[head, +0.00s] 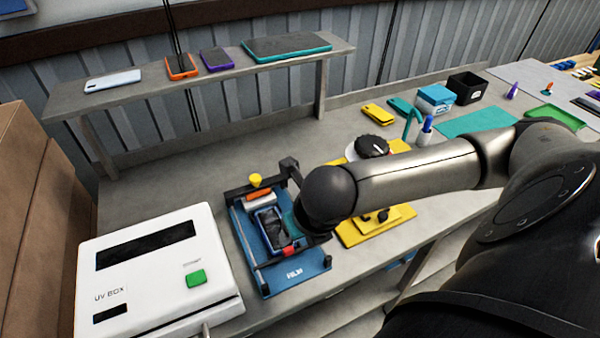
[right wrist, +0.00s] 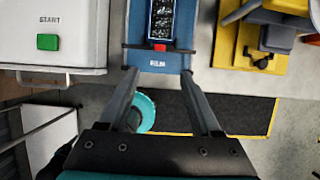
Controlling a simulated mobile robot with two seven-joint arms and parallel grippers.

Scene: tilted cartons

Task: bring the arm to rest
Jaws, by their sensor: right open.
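My right arm (head: 415,180) reaches in from the right in the head view, its dark rounded wrist beside a blue film fixture (head: 288,274). The gripper itself is hidden behind the wrist there. In the right wrist view my right gripper (right wrist: 158,72) is open, with nothing between its two fingers. Its tips appear just below the fixture's front end (right wrist: 178,62), near the bench's front edge. The fixture holds a dark-screened phone (head: 270,227), which shows partly in the wrist view. My left gripper is in neither view.
A white UV box (head: 225,255) stands left of the fixture, and a yellow press (head: 350,236) stands right of it. Phones lie on a raised shelf (head: 145,95) behind. Brown cartons (head: 35,200) stand far left. A dark floor mat (right wrist: 235,115) lies below.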

